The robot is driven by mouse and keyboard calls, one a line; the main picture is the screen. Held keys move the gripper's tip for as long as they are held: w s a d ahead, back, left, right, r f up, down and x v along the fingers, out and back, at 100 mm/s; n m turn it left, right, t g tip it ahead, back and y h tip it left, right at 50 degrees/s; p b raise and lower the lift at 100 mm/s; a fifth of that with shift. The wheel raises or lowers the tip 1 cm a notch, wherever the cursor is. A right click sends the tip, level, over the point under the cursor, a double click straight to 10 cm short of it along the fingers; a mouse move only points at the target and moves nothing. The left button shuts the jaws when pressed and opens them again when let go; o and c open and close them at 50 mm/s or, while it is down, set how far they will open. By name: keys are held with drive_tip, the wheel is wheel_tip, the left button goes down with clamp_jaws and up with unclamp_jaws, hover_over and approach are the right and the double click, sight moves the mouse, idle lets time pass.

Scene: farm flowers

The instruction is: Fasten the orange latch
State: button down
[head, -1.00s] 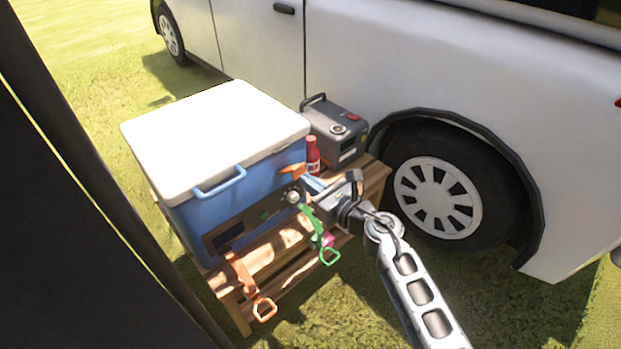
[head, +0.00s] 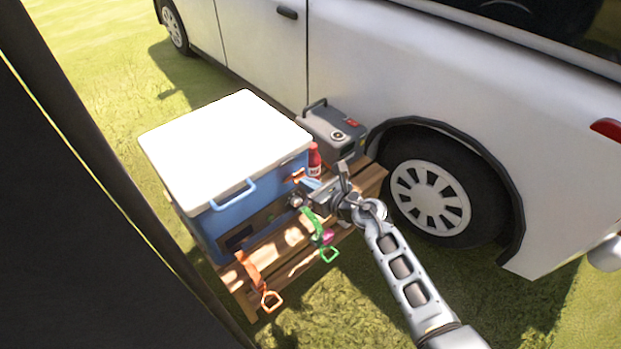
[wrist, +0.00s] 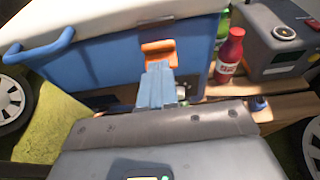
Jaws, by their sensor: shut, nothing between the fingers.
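The orange latch (wrist: 158,52) is on the blue front wall of the white-lidded cooler (wrist: 100,62), just under the lid. In the head view the latch (head: 296,174) shows small at the cooler's right end, beside my gripper (head: 308,186). My gripper is shut and empty. In the wrist view its blue fingers (wrist: 157,85) point at the latch's lower part and overlap it. I cannot tell whether they touch it. The latch lies close to the wall; its lower end is hidden behind the fingers, and I cannot tell whether it is fastened.
The cooler stands on a wooden pallet table (head: 285,262). A red bottle (head: 314,158) and a grey power box (head: 336,128) stand to its right. An orange strap (head: 250,268) and a green strap (head: 318,232) hang at the front. A white van (head: 400,80) is close behind.

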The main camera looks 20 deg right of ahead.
drive_tip(key=shift+w+a+r+p, duration=0.15)
drive_tip(key=shift+w+r+p, duration=0.35)
drive_tip(key=shift+r+p, duration=0.6)
drive_tip(key=shift+w+a+r+p, duration=0.25)
drive_tip(key=shift+w+r+p, duration=0.05)
drive_tip(key=shift+w+p, duration=0.4)
drive_tip(key=shift+r+p, duration=0.8)
drive_tip(key=shift+r, duration=0.05)
